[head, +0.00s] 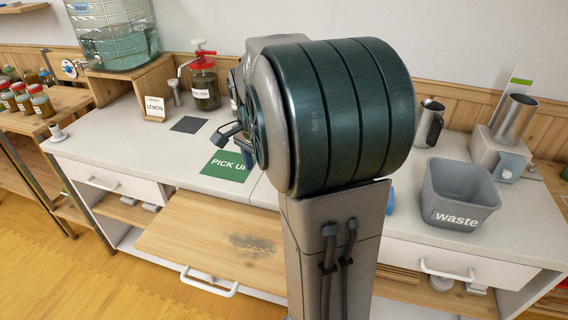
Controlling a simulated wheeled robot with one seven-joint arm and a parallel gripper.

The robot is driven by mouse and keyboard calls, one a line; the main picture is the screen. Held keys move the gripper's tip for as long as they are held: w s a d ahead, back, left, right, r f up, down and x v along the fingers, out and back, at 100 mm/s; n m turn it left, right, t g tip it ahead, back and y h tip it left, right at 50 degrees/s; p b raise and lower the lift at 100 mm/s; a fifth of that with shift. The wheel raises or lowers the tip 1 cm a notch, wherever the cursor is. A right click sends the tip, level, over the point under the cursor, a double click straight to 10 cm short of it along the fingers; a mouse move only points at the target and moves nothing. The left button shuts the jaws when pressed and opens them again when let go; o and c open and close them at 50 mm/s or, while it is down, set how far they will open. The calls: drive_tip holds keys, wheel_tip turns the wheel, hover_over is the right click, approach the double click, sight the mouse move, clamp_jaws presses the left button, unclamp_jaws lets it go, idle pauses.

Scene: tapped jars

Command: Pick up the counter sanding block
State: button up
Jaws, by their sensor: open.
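My gripper (229,134) shows only in part, left of my large dark arm joint, above the counter near the green "PICK UP" mat (222,164). It is open, and nothing shows between its fingers. A small blue thing (390,202) lies on the counter (408,228) just right of my arm column, mostly hidden behind it. It may be the sanding block, but too little shows to tell. My gripper is well to the left of it and apart from it. No other sanding block can be made out.
A grey waste bin (460,196) stands right of the blue thing, with a metal pitcher (430,122) behind. A red-topped pump jar (204,84), a "LEMON" card (154,108) and a large glass dispenser (112,35) stand at left. A wooden board (190,235) juts out in front.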

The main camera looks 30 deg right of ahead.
drive_tip(key=w+d+f+m+g+h+p, duration=0.1)
drive_tip(key=w+d+f+m+g, duration=0.1)
drive_tip(key=w+d+m, duration=0.35)
drive_tip(key=w+d+f+m+g+h, duration=0.1)
drive_tip(key=w+d+m, duration=0.2)
drive_tip(key=d+m, duration=0.45)
drive_tip(key=shift+g, duration=0.3)
drive_tip(key=x, duration=0.8)
drive_tip(key=shift+w+d+f+p, duration=0.15)
drive_tip(key=shift+d+p, duration=0.15)
drive_tip(key=shift+d, duration=0.15)
drive_tip(key=x, duration=0.2)
drive_tip(key=p+x, duration=0.1)
drive_tip(key=x, duration=0.2)
drive_tip(key=shift+d, duration=0.35)
drive_tip(key=shift+f, duration=0.15)
drive_tip(key=c, duration=1.1)
